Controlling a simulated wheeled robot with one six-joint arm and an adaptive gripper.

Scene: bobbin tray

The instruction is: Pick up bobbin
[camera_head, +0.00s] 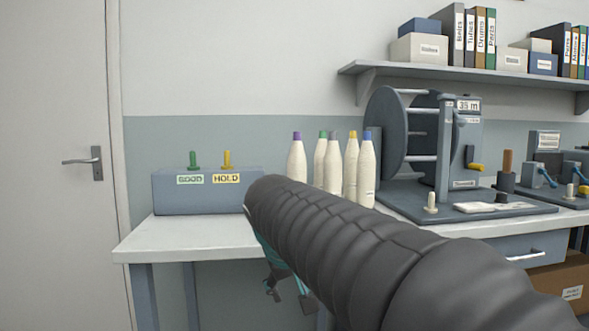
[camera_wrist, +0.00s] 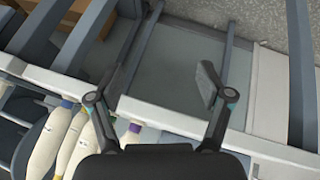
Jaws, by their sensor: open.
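Several white bobbins stand upright in a group on the bench in the head view, with purple (camera_head: 297,160), green (camera_head: 320,160), grey (camera_head: 333,165), yellow (camera_head: 351,168) and blue (camera_head: 367,172) tips. My arm hides the lower parts of some. My gripper (camera_head: 288,293) hangs in front of the bench, below its top edge, apart from the bobbins. In the wrist view my gripper (camera_wrist: 165,88) is open and empty, with the bench front between its fingers. White bobbins (camera_wrist: 50,142) show at lower left there, and a purple tip (camera_wrist: 134,128) shows beside the left finger.
A blue-grey box (camera_head: 162,195) with GOOD and HOLD pegs stands on the bench (camera_head: 150,240) at left. A winding machine (camera_head: 443,150) stands right of the bobbins. A shelf (camera_head: 480,75) with binders and boxes hangs above. Bare bench top shows at the front left.

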